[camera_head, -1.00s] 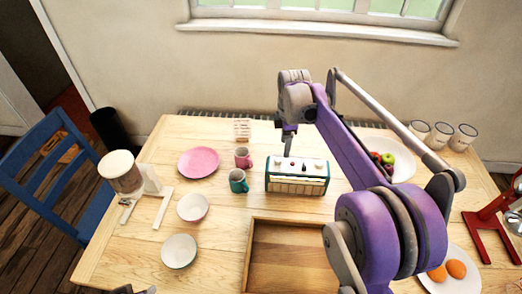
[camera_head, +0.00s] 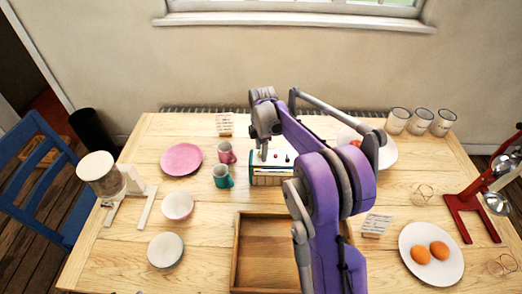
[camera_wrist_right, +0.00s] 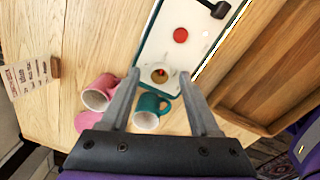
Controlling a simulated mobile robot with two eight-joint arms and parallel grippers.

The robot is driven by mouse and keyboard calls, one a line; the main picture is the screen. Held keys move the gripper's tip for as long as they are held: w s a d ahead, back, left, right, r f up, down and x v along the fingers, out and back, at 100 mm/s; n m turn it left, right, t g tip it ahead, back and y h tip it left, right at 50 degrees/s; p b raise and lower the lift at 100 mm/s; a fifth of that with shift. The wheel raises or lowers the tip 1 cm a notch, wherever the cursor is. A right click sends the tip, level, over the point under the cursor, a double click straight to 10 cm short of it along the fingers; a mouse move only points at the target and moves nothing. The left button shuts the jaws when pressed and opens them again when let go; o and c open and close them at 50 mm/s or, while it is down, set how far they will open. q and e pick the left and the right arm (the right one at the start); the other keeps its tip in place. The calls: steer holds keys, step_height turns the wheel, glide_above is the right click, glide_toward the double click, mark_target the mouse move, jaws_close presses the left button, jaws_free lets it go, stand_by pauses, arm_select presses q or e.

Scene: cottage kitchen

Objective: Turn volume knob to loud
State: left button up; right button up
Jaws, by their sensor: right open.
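The radio (camera_head: 268,181) is a small teal and cream box standing near the middle of the table. My right gripper (camera_head: 263,157) is above the left end of the radio. In the wrist view its open fingers (camera_wrist_right: 158,76) lie on either side of the knob; contact cannot be told. My left gripper is not in view.
A pink mug (camera_head: 226,152) and a teal mug (camera_head: 221,176) stand close left of the radio. A wooden tray (camera_head: 236,250) lies in front, partly behind my arm. A plate of eggs (camera_head: 410,264) and a red stand (camera_head: 463,218) are at the right.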

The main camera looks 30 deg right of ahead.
steer(key=shift+f, duration=0.25)
jaws_close()
